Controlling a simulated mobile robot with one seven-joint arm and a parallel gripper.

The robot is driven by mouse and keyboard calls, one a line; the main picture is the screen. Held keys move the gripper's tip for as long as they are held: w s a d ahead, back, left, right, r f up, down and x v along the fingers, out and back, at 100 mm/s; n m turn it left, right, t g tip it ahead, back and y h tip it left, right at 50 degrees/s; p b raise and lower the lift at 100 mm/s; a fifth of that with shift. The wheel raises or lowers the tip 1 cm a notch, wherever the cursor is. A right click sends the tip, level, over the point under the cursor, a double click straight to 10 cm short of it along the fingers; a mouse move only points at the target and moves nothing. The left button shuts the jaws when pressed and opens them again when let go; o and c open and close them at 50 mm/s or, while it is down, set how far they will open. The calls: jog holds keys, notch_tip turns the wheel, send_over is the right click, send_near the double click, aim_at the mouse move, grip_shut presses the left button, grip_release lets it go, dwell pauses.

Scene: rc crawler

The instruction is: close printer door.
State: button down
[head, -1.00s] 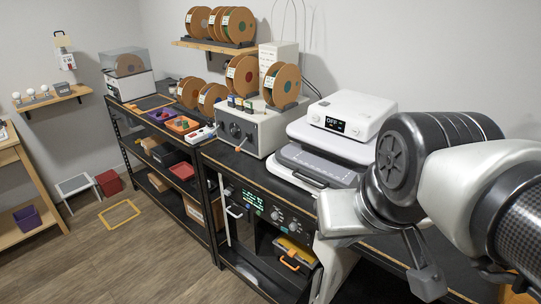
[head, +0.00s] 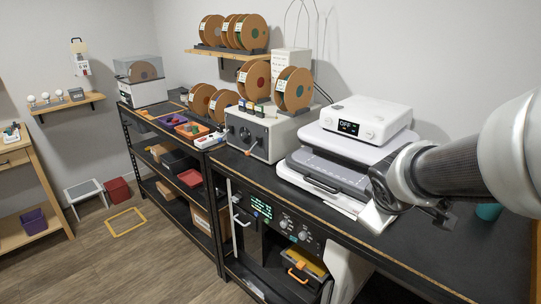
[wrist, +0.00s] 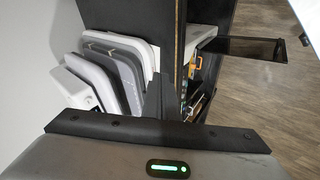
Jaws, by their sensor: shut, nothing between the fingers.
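The printer (head: 290,228) is a dark unit with a green-lit display and knobs, set under the bench top. Its dark, see-through door (wrist: 255,48) stands open, sticking out to the right in the wrist view with a handle at its outer end. In the head view the door (head: 249,247) is seen nearly edge-on at the left of the opening, with a pale handle. An orange-handled item sits inside. My gripper (wrist: 160,97) is shut and empty, apart from the door. In the head view its fingertips cannot be made out clearly beside the bench's front edge.
A white press (head: 325,165) marked OFF stands on the bench, close to my arm. A grey box (head: 262,133) and filament spools (head: 293,90) stand left of it. The floor (head: 165,255) before the shelves is mostly clear, with a yellow frame (head: 126,222) on it.

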jog(key=w+a+f+n+y+b, duration=0.15)
jog(key=f+n, duration=0.25)
jog(key=f, duration=0.5)
jog(key=w+f+n+g+y+b, duration=0.1)
jog(key=w+f+n+y+b, duration=0.2)
jog(key=f, duration=0.6)
jog(key=w+a+f+n+b, duration=0.1)
jog(key=f+n+b, duration=0.1)
jog(key=f+n, duration=0.5)
jog(key=s+a+f+n+g+y+b, duration=0.35)
jog(key=s+f, duration=0.35)
jog(key=f, duration=0.3)
jog(key=s+a+f+n+g+y+b, duration=0.25)
jog(key=s+a+f, duration=0.25)
jog(key=s+f, duration=0.45)
jog(key=shift+m+y, duration=0.25)
jog(key=shift+m, duration=0.05)
jog(key=w+a+f+b, duration=0.1)
jog(key=a+f, duration=0.1)
jog(key=f, duration=0.1)
jog(key=w+a+f+b, duration=0.1)
jog(key=a+f, duration=0.2)
jog(key=w+a+f+b, duration=0.1)
jog(key=a+f, duration=0.1)
jog(key=f, duration=0.1)
jog(key=shift+w+a+f, duration=0.1)
jog(key=shift+w+a, duration=0.6)
jog(key=shift+a, duration=0.1)
